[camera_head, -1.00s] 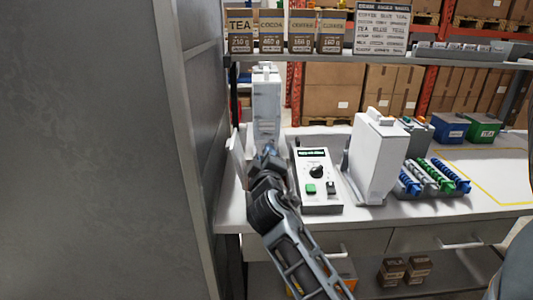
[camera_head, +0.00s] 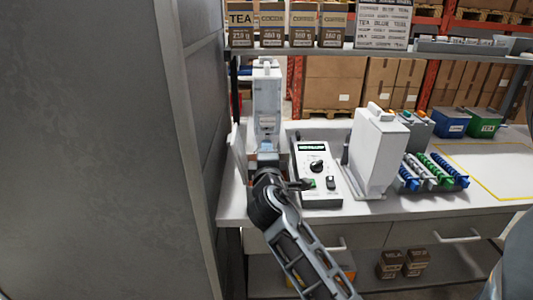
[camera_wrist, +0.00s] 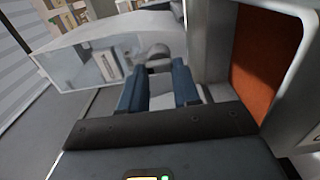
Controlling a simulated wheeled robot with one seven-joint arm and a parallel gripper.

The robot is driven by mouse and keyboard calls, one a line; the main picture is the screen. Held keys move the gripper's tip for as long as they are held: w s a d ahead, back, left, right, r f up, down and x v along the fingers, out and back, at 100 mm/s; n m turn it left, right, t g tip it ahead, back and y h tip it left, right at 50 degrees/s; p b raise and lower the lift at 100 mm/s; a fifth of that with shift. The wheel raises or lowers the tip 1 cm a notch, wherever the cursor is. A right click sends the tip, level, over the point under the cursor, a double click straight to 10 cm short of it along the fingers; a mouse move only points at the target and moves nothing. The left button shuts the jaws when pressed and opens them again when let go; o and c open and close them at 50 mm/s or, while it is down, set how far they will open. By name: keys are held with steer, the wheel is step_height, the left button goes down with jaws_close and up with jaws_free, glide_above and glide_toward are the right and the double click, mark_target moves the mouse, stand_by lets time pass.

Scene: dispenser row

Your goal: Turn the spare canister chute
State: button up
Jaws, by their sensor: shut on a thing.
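A tall pale canister with a clear front (camera_head: 267,100) stands at the left end of the counter, beside the grey wall. My gripper (camera_head: 266,160) is low at its front, mostly hidden behind my own wrist. In the wrist view, my gripper's two blue fingers (camera_wrist: 158,88) are shut on a small rounded grey part, which I take to be the chute (camera_wrist: 154,54). The clear canister body (camera_wrist: 105,62) appears tilted beyond the fingers in that view. The chute's exact angle cannot be told.
A control panel (camera_head: 318,172) with a dial and green button lies right of my wrist. A white dispenser (camera_head: 376,150) stands farther right, next to a rack of blue, green and grey coils (camera_head: 432,187). A grey wall (camera_head: 110,150) closes the left side. A shelf (camera_head: 385,54) runs above.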

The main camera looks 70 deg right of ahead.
stand_by(0.3)
steer(key=o, duration=1.1)
steer(key=shift+c, duration=0.2)
steer(key=b+v, duration=0.2)
steer(key=v, duration=0.5)
steer(key=shift+s+a, duration=0.15)
steer(key=shift+a, duration=0.2)
